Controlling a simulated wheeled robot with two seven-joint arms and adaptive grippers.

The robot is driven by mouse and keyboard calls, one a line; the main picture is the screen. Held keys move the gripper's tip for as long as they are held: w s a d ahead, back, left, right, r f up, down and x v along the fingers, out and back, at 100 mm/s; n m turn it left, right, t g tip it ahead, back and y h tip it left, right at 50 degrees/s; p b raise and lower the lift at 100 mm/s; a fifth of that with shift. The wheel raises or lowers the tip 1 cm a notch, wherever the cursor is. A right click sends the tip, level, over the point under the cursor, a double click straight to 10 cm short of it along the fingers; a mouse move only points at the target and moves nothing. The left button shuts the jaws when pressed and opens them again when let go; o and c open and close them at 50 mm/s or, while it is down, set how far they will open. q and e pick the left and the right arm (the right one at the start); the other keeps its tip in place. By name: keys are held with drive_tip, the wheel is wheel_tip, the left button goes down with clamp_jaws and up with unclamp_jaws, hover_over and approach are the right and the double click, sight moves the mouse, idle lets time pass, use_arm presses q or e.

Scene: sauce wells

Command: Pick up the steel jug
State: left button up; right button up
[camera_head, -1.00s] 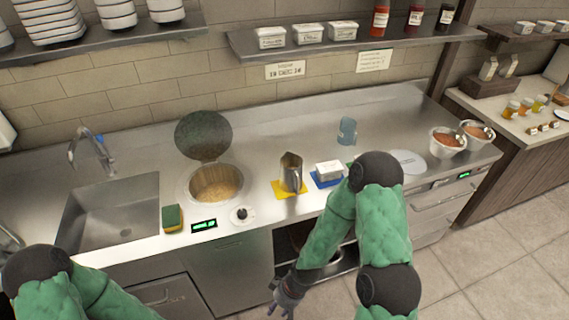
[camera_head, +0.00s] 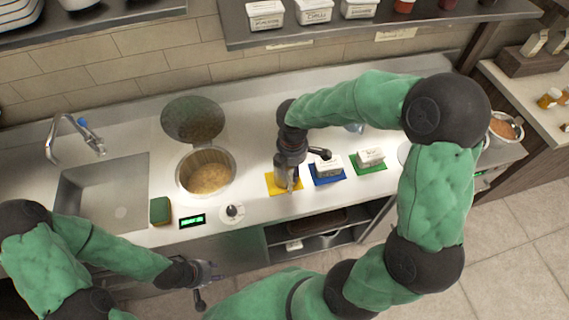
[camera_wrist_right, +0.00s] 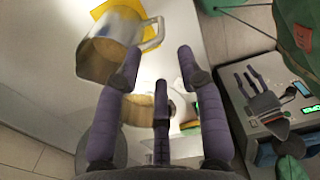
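The steel jug (camera_wrist_right: 108,48) stands on a yellow mat (camera_wrist_right: 110,10), its handle pointing right in the right wrist view. In the head view the jug (camera_head: 281,181) is mostly hidden behind my right gripper (camera_head: 290,165). In the right wrist view my right gripper (camera_wrist_right: 159,65) is open, its dark fingers apart with no object held between them. Its left fingertip appears near the jug's handle; I cannot tell whether they touch. My left gripper (camera_head: 208,277) is open and empty in front of the counter, and it also shows in the right wrist view (camera_wrist_right: 258,100).
White tubs sit on the blue mat (camera_head: 327,181) and green mat (camera_head: 382,167) to the jug's right. The open soup well (camera_head: 207,150), a knob (camera_head: 232,211) and a sponge (camera_head: 160,210) are to its left. The sink (camera_head: 105,190) is further left.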

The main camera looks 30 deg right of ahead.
sight(290, 182)
wheel_tip(290, 182, down, 4)
drive_tip(key=shift+s+a+f+b, duration=0.1)
drive_tip(key=shift+s+a+b, duration=0.05)
drive_tip(key=shift+b, duration=0.2)
drive_tip(key=shift+f, duration=0.9)
wheel_tip(290, 182, down, 4)
drive_tip(key=shift+f+b, duration=0.25)
drive_tip(key=shift+b, duration=0.2)
drive_tip(key=shift+r, duration=0.1)
clamp_jaws()
